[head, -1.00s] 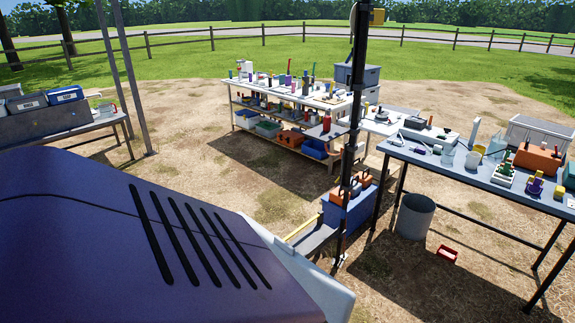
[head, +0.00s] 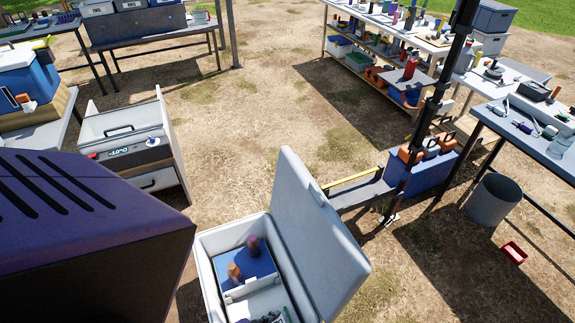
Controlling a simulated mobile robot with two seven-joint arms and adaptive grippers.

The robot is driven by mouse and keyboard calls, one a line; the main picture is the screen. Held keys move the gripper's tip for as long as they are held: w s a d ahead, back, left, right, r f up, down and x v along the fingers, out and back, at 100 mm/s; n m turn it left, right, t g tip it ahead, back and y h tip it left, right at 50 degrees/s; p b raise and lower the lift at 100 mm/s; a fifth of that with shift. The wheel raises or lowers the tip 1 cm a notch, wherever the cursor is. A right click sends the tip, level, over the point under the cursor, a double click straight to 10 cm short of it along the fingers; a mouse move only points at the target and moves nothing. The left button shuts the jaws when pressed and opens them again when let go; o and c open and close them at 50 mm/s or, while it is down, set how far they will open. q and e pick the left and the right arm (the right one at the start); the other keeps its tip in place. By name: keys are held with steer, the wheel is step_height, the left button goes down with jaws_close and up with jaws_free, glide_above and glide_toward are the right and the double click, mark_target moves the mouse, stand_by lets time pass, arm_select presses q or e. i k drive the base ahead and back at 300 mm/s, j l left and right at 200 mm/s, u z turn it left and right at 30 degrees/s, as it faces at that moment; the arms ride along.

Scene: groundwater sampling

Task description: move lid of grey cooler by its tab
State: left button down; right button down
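A pale grey cooler (head: 205,262) stands open at the bottom middle of the head view, cut off by the lower edge. Its lid (head: 312,235) is raised and leans back to the right. I cannot clearly make out a tab on the lid. Inside the cooler are a blue-topped box (head: 262,268), an orange-capped item (head: 234,271), a purple-topped item (head: 252,244) and dark items near the bottom edge of the picture. Neither of my grippers is in view.
A white chest with a temperature display (head: 130,150) stands to the left. A blue crate with orange-handled items (head: 425,172), a dark post and a grey bin (head: 493,201) stand to the right. A red tray (head: 514,252) lies on the ground. Dry ground lies beyond the cooler.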

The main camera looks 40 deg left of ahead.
mark_target(333, 267)
steer(key=i+l+u, duration=0.15)
steer(key=u, duration=0.3)
steer(key=i+l+u, duration=0.15)
steer(key=u, duration=0.3)
steer(key=i+l+u, duration=0.1)
steer(key=l+u, duration=0.2)
steer(key=u, duration=0.2)
steer(key=i+l+u, duration=0.1)
steer(key=l+u, duration=0.5)
steer(key=i+l, duration=0.05)
steer(key=l, duration=0.05)
